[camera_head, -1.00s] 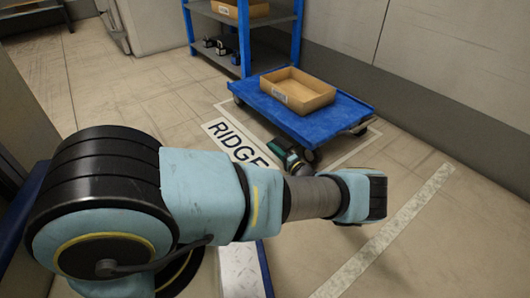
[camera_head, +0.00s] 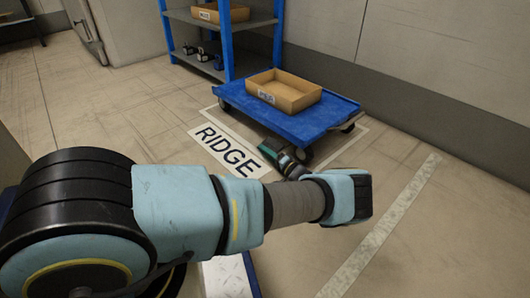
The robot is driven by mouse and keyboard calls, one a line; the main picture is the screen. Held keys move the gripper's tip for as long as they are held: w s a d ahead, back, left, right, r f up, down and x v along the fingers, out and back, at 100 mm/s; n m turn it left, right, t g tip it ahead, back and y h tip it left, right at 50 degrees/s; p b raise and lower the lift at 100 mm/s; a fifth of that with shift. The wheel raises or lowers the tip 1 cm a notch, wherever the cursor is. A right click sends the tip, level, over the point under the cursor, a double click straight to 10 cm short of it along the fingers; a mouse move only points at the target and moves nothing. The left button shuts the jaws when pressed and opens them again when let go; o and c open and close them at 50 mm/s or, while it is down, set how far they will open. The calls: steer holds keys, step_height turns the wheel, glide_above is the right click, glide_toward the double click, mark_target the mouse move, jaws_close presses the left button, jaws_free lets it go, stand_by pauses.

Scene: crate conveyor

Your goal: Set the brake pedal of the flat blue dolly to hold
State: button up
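The flat blue dolly (camera_head: 326,122) stands on the floor right of centre, with an open cardboard box on it. My arm reaches across the foreground, and its far end shows beyond the elbow, beside the dolly's near edge. My gripper (camera_head: 268,149) appears to be the small dark and teal end there, low by the near side of the dolly. Its fingers are too small to make out, and I cannot tell whether it touches the dolly. I cannot pick out the brake pedal or its position.
The cardboard box (camera_head: 309,97) sits on the dolly's deck. A floor sign reading RIDGE (camera_head: 228,151) lies left of the dolly. A blue shelf rack (camera_head: 225,45) stands behind, near the wall (camera_head: 420,60). The floor on the right is clear.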

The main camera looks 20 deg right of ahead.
steer(key=shift+o, duration=1.1)
steer(key=p+v, duration=0.3)
steer(key=v, duration=0.7)
steer(key=shift+s+d, duration=0.2)
steer(key=shift+s, duration=0.1)
steer(key=shift+s, duration=0.1)
